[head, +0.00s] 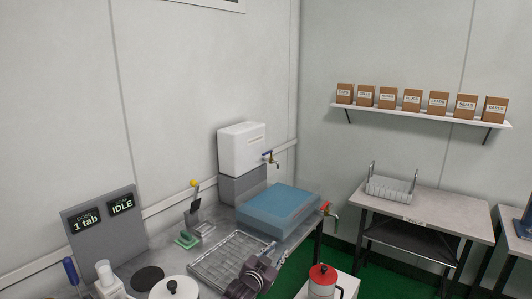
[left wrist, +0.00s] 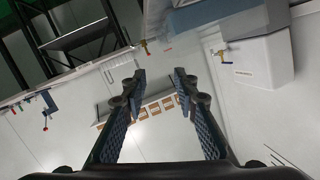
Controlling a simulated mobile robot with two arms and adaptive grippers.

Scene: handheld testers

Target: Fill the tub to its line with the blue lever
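A white tank (head: 242,148) stands on a grey block at the back of the bench, with a blue lever (head: 267,154) on its brass tap. Below and right of it is a wide, low blue-topped tub (head: 280,207), with a red-handled tap (head: 327,209) at its right end. No fill line can be made out. My left gripper (head: 275,253) is in front of the tub, apart from it. The left wrist view shows its fingers (left wrist: 160,76) spread and empty, with the white tank (left wrist: 262,62) and blue lever (left wrist: 217,53) beyond. My right gripper is not in view.
A wire rack (head: 225,262) lies on the bench near my left gripper. A red-lidded pot (head: 322,281) stands at the front. A display panel (head: 103,222) reads "1 tab" and "IDLE". A side table (head: 440,208) and a shelf of boxes (head: 420,113) are at the right.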

